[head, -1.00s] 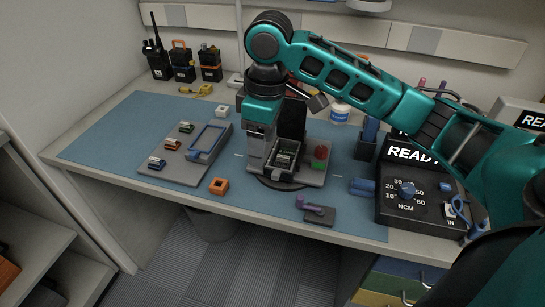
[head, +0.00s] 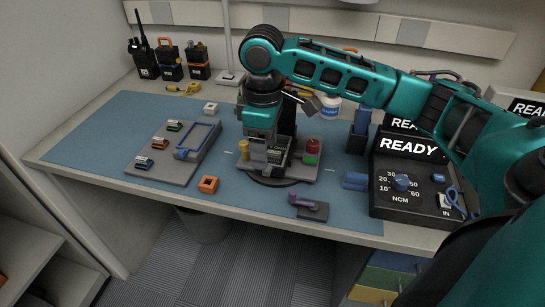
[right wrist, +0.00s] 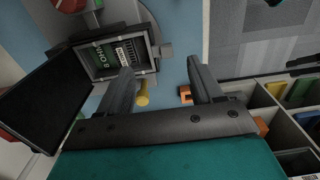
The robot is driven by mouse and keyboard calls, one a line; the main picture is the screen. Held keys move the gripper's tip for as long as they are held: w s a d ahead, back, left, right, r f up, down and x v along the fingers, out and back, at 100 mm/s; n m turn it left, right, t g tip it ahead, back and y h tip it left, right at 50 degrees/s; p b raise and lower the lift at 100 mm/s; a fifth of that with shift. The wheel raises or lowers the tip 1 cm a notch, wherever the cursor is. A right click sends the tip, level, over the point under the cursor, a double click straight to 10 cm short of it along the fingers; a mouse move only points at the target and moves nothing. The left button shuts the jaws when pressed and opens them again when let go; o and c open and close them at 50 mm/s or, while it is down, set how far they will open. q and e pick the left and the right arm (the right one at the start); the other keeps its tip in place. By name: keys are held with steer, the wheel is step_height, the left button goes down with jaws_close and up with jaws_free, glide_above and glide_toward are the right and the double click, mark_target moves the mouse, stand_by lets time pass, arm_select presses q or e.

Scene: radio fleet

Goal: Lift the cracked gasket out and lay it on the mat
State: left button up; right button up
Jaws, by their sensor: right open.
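The open radio housing (right wrist: 120,52) shows a green board inside, its dark lid (right wrist: 45,98) swung open. I cannot make out a separate cracked gasket along its rim. The blue mat (head: 95,135) covers much of the bench. My left gripper is not in view.
The housing's grey stand has a yellow post (head: 243,150) and a red knob (head: 313,145). The grey tray (head: 180,172) holds small coloured parts. An orange block (head: 208,184), a purple-handled tool (head: 308,205) and a READY unit (head: 410,180) are nearby. The mat's left part is clear.

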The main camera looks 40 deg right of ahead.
steer(key=f, duration=0.3)
steer(key=shift+s, duration=0.2)
steer(key=shift+f+b, duration=0.3)
steer(key=shift+f, duration=0.05)
steer(key=c, duration=1.1)
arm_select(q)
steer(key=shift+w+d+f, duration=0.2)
